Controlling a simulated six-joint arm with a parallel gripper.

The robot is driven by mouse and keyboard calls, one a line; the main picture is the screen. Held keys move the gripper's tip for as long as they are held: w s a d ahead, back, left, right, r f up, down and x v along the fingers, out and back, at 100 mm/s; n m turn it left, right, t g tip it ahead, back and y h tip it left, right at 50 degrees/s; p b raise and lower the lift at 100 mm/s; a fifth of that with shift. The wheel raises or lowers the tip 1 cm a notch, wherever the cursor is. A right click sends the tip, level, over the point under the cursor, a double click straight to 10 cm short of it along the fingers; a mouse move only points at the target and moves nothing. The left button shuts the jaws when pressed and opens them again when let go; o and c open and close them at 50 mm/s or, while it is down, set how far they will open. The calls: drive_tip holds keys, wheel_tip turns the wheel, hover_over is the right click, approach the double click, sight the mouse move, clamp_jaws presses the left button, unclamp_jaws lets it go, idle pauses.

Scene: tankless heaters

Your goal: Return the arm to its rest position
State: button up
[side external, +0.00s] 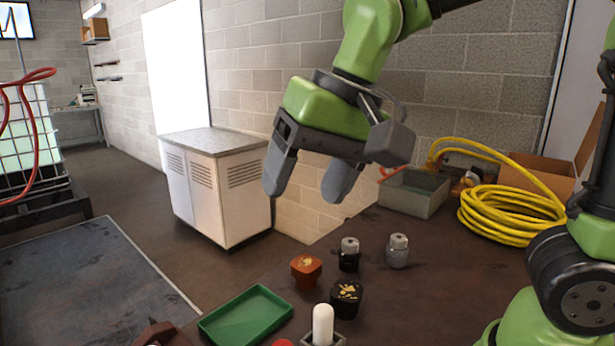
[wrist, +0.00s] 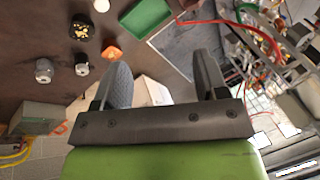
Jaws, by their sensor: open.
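My gripper (side external: 308,186) hangs in the air above the far edge of the brown table, with its two grey fingers pointing down and spread apart. Nothing is between the fingers. In the wrist view the gripper (wrist: 163,75) also shows open and empty, with the table and floor beyond it. The green arm reaches in from the upper right in the side view. No object touches the fingers.
On the brown table (side external: 425,285) stand an orange block (side external: 306,269), a black pot (side external: 346,298), a black-and-grey knob (side external: 349,254), a grey knob (side external: 397,250), a green tray (side external: 246,318) and a white-topped post (side external: 322,324). A grey bin (side external: 413,192) and yellow hose (side external: 510,215) lie behind. A white cabinet (side external: 213,185) stands beyond.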

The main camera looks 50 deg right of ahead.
idle(0.3)
drive_tip(key=s+d+t, duration=0.3)
drive_tip(key=s+d, duration=0.3)
drive_tip(key=s, duration=0.4)
drive_tip(key=shift+s+d+f+n+t, duration=0.15)
drive_tip(key=shift+s+d+n+t, duration=0.05)
drive_tip(key=shift+d+n+t, duration=0.1)
